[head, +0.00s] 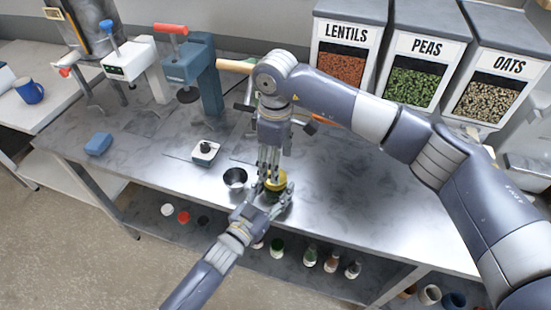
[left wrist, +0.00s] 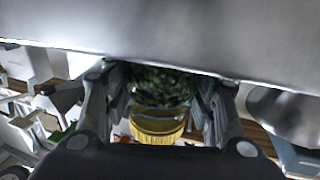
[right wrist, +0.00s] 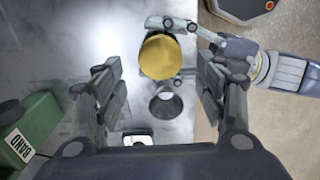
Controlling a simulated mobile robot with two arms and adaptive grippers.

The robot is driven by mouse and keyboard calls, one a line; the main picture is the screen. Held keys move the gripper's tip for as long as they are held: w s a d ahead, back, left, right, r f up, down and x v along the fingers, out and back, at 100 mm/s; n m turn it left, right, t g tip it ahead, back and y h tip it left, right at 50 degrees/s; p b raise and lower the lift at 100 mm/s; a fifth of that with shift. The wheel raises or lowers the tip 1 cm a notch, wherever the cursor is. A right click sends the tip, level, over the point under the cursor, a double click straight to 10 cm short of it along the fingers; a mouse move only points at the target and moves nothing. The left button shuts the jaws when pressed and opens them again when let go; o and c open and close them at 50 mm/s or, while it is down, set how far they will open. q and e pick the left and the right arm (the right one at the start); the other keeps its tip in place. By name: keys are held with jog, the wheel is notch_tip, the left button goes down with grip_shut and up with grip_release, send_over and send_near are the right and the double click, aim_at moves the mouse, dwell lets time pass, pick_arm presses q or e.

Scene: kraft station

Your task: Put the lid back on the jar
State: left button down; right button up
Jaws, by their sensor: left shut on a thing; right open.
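The jar (left wrist: 160,86), clear with green contents, stands upright near the front edge of the steel bench. My left gripper (head: 268,192) is shut on its sides from the front. The yellow lid (right wrist: 160,57) sits over the jar's mouth, and it shows in the left wrist view (left wrist: 158,127) at the jar's top end. I cannot tell whether it is tight. My right gripper (head: 269,165) points down just above the lid, open and empty. In the right wrist view the lid lies ahead of its fingertips, not between the fingers. The lid hides the jar from above.
A metal cup (head: 235,177) stands just left of the jar. A small scale (head: 205,152) is behind it. A blue block (head: 98,144) lies at the bench's left. Presses and the lentils, peas and oats bins (head: 415,75) line the back. The bench's right part is clear.

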jog(key=shift+w+a+r+n, duration=0.15)
jog(key=shift+a+r+n, duration=0.25)
jog(key=shift+r+n, duration=0.3)
jog(key=shift+w+a+r+n, duration=0.1)
jog(key=shift+a+r+n, duration=0.15)
jog(key=shift+n, duration=0.65)
jog(key=shift+n+t, duration=0.3)
jog(key=shift+n, duration=0.6)
jog(key=n, duration=0.3)
jog(key=shift+r+n, duration=0.1)
jog(key=shift+n, duration=0.2)
jog(key=n, duration=0.7)
jog(key=shift+d+r, duration=0.1)
jog(key=shift+d, duration=0.05)
jog(key=n, duration=0.7)
jog(key=shift+d+r, duration=0.1)
jog(key=shift+d, duration=0.05)
jog(key=n, duration=0.5)
jog(key=shift+r, duration=0.1)
jog(key=n, duration=0.5)
jog(key=shift+s+d+r+n, duration=0.1)
jog(key=shift+s+d+n, duration=0.1)
jog(key=shift+n, duration=0.1)
jog(key=n, duration=1.2)
jog(key=shift+s+d+r, duration=0.1)
jog(key=shift+d+r, duration=0.05)
